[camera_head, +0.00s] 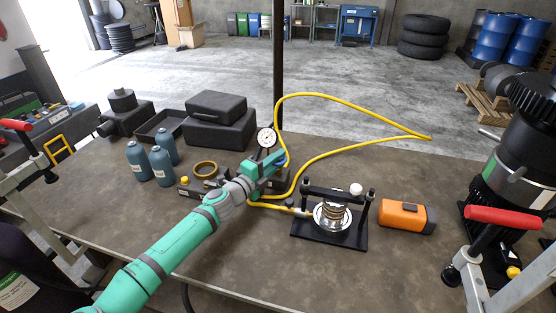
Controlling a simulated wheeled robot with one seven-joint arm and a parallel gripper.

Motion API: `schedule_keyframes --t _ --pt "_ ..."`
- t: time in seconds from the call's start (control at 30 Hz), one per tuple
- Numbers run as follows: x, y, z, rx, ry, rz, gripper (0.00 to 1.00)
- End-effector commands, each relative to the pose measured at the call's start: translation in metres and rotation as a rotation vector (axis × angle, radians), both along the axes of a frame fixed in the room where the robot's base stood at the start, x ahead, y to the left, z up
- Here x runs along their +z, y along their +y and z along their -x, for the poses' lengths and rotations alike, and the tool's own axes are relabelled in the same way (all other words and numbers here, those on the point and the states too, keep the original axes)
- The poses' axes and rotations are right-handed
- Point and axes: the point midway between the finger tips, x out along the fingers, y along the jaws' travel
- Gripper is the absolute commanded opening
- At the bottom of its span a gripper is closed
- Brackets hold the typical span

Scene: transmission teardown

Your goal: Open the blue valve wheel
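My green arm reaches from the lower left to the middle of the workbench. My gripper (277,162) is at the valve and gauge unit, right by the blue valve wheel (283,158). Only a small blue part of the wheel shows; the gripper hides the rest. The fingertips are too small and covered to tell whether they are open or shut, or touching the wheel. A round white pressure gauge (266,138) stands upright just behind the gripper. A yellow hose (352,147) loops from this unit to the right and back.
A black press fixture (330,241) with a coil spring stands right of the arm, with an orange box (407,216) beside it. A dark post (278,60) rises behind the gauge.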

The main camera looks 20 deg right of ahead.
Motion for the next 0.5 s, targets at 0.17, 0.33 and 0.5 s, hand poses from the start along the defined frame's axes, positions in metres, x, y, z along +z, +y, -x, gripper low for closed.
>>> schedule_keyframes --t 0.17,0.33,0.5 --pt "0.0000 -0.0001 -0.0006 0.001 0.000 0.000 0.18" --pt "-0.0001 0.0000 -0.0005 0.001 0.000 0.000 0.00" --pt "-0.0002 -0.0001 -0.0003 0.002 0.000 0.000 0.00"
